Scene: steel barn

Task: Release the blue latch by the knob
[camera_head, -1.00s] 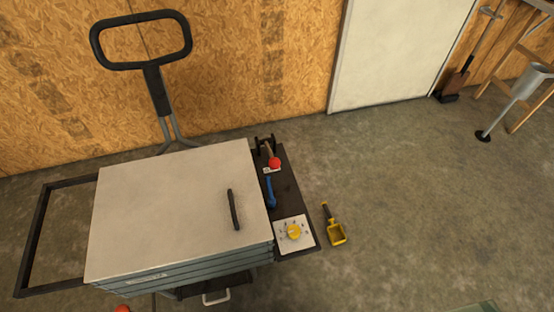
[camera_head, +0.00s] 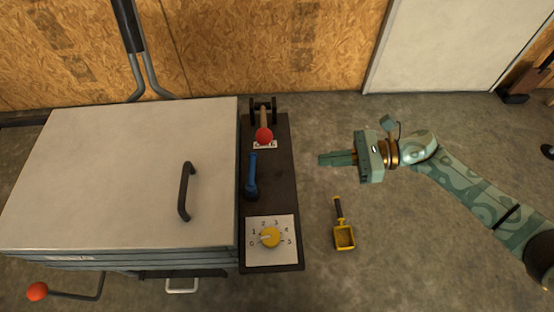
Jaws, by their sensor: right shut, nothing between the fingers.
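The blue latch (camera_head: 251,178) lies lengthwise on a dark side panel (camera_head: 278,190), right of a pale-lidded box. Its rounded wider end is toward the front. A yellow knob (camera_head: 270,237) on a white numbered plate sits just in front of it; its pointer is toward the left, near the low numbers. A red ball (camera_head: 264,136) on a short lever is behind the latch. My right gripper (camera_head: 321,159) is shut and empty, pointing left, to the right of the panel and apart from the latch. My left gripper is not in view.
The box lid (camera_head: 120,170) has a black handle (camera_head: 186,191). Another red ball (camera_head: 37,291) on a rod juts out at front left. The wooden wall (camera_head: 280,45) stands behind.

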